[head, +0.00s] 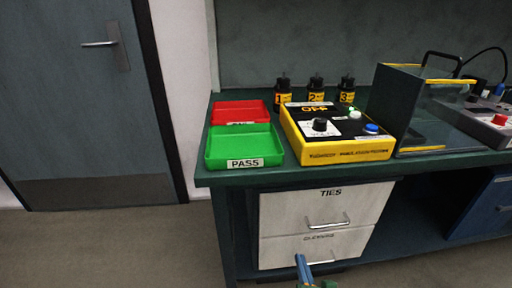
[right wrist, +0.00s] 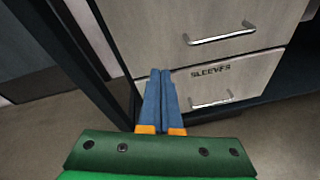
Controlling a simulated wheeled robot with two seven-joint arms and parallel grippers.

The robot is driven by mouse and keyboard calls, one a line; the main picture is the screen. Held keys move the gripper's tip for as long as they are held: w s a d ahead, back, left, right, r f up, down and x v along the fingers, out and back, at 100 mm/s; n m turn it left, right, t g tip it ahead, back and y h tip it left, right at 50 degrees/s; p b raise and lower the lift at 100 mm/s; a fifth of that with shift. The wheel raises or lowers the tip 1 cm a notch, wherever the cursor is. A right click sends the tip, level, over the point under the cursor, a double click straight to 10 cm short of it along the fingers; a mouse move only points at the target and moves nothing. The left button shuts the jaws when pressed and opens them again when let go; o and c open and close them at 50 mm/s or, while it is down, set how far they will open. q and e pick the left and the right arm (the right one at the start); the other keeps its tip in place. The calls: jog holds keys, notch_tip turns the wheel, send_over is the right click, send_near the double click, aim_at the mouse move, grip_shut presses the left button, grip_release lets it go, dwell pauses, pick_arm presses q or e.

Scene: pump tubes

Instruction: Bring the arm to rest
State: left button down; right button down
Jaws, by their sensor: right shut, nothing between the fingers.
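My right gripper (head: 300,260) shows at the bottom of the head view, low in front of the drawers under the bench. It also shows in the right wrist view (right wrist: 161,75), where its two blue fingers lie together with nothing between them. It points toward the lower drawer, labelled SLEEVES (right wrist: 215,85), and I cannot tell how far from it the fingertips are. My left gripper is in neither view.
The green bench (head: 222,178) bears a green PASS tray (head: 215,165), a red tray (head: 240,106), a yellow control box (head: 345,153) and several black-and-yellow pump parts. A clear-sided case (head: 430,95) stands right. The TIES drawer (head: 285,210) is closed. Floor (head: 110,245) at left is clear.

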jog(key=s+d+f+m+g, duration=0.35)
jog(key=s+f+m, duration=0.35)
jog(key=f, duration=0.4)
jog(key=s+d+f+m+g, duration=0.2)
jog(key=s+f+m+g, duration=0.4)
jog(key=f, duration=0.4)
jog(key=s+f+m+g, duration=0.1)
jog(key=s+f+m, duration=0.2)
jog(key=s+m, duration=0.3)
jog(key=s+a+f+m+g, duration=0.1)
jog(key=s+f+m+g, duration=0.2)
jog(key=s, duration=0.5)
jog(key=s+f+m, duration=0.3)
jog(key=s+m, duration=0.4)
notch_tip(320, 180, up, 21)
jog(key=s+p, duration=0.1)
jog(key=p, duration=2)
jog(key=shift+a+m+g, duration=0.2)
jog(key=shift+m+g, duration=0.15)
jog(key=shift+m, duration=0.05)
jog(key=shift+r, duration=0.1)
